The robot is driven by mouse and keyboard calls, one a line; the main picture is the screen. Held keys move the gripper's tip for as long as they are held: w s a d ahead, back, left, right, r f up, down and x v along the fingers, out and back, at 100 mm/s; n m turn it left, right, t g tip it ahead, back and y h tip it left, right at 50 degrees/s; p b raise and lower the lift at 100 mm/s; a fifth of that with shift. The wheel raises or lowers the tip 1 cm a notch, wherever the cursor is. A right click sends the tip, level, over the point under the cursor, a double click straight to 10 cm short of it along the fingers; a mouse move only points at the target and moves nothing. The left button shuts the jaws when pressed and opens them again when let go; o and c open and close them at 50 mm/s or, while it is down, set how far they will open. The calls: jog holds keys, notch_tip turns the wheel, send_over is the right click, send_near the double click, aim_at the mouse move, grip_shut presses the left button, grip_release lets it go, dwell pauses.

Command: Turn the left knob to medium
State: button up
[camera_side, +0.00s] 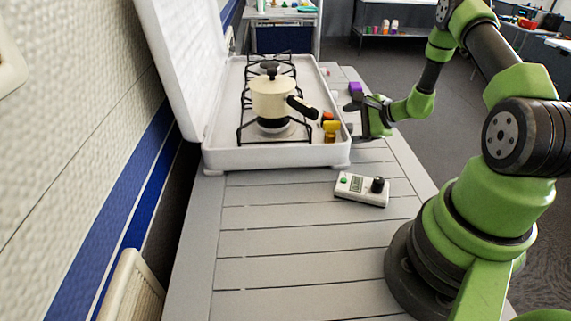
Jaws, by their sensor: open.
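A white two-burner stove (222,155) with its lid (182,60) raised stands on the slatted table. Small knob-like parts in orange (328,116) and yellow (331,126) sit at the stove's right edge. I cannot tell for sure which one is the left knob, nor how it is turned. My gripper (354,118) is open and empty, just right of that edge. Its fingers point left toward these parts, and I cannot tell whether they touch. A cream pot (272,98) with a black handle sits over the near burner, its handle pointing toward the knobs.
A white device (361,189) with a green button and black dial lies on the table in front of the stove. The near part of the table (290,240) is clear. A wall runs along the left.

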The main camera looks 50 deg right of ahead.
jog(key=shift+w+a+r+v, duration=0.1)
jog(key=shift+r+v, duration=0.05)
jog(key=shift+v, duration=0.9)
jog(key=shift+w+a+r+v, duration=0.1)
jog(key=shift+r+v, duration=0.05)
jog(key=shift+v, duration=0.85)
jog(key=shift+w+a+r+v, duration=0.1)
jog(key=shift+r+v, duration=0.05)
jog(key=shift+v, duration=0.9)
jog(key=shift+w+d, duration=0.1)
jog(key=shift+w+f+m+g+y, duration=0.65)
jog(key=shift+w+f+g+y, duration=0.35)
jog(key=shift+w+f+g, duration=0.15)
jog(key=shift+w+f+m+g+y, duration=0.65)
jog(key=shift+w+f+g+y, duration=0.4)
jog(key=shift+f+g, duration=0.2)
jog(key=c, duration=1.4)
jog(key=shift+o, duration=0.2)
jog(key=shift+r, duration=0.1)
jog(key=shift+h, duration=0.25)
